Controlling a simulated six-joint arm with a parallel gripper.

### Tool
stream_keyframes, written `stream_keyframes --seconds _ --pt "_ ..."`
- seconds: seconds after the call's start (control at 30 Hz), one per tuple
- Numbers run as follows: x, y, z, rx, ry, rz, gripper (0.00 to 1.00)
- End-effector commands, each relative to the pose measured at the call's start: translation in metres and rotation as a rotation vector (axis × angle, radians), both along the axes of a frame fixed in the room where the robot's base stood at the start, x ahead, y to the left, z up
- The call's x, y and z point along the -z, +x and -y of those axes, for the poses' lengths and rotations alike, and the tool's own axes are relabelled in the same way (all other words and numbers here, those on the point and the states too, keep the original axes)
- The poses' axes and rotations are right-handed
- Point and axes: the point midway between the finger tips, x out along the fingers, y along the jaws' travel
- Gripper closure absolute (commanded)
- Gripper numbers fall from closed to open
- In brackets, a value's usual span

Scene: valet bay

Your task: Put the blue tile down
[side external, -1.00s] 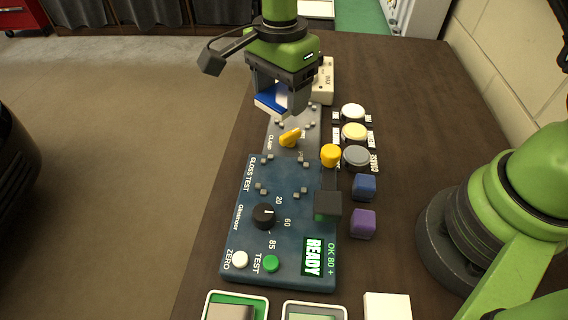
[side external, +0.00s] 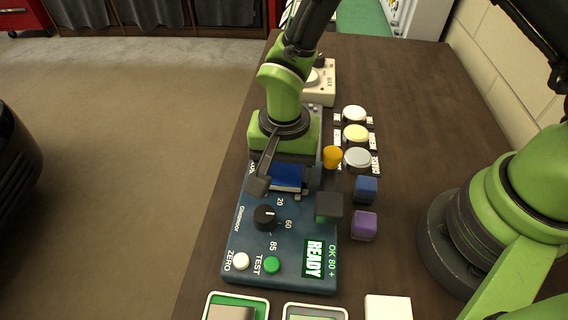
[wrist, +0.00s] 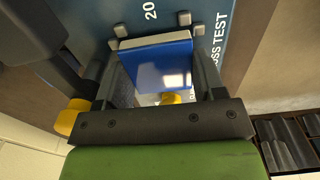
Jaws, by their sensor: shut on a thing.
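The blue tile (side external: 286,176) is between the fingers of my gripper (side external: 290,183), which is shut on it. It is over the GLOSS TEST area of the dark blue gloss meter (side external: 245,222). In the wrist view the tile (wrist: 161,64) has a pale edge and sits between the two fingers, with small grey corner posts (wrist: 184,18) showing near its far end. I cannot tell whether the tile touches the meter's face. My wrist hides the clamp part behind it.
Blue (side external: 365,188) and purple (side external: 364,225) cubes and several round buttons stand to the right. Trays (side external: 236,298) lie in front. The READY display (side external: 313,259) is lit.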

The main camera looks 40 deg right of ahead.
Motion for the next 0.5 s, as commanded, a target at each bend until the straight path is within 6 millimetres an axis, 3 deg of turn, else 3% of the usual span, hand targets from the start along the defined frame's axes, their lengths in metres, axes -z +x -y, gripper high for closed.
stream_keyframes --seconds 0.4,0.43,0.5 --pt "0.0062 0.0003 -0.0001 0.000 0.001 0.001 0.61" --pt "0.0057 0.0004 -0.0001 0.000 0.001 0.001 0.30" --pt "0.0055 0.0004 -0.0001 0.000 0.001 0.001 0.14"
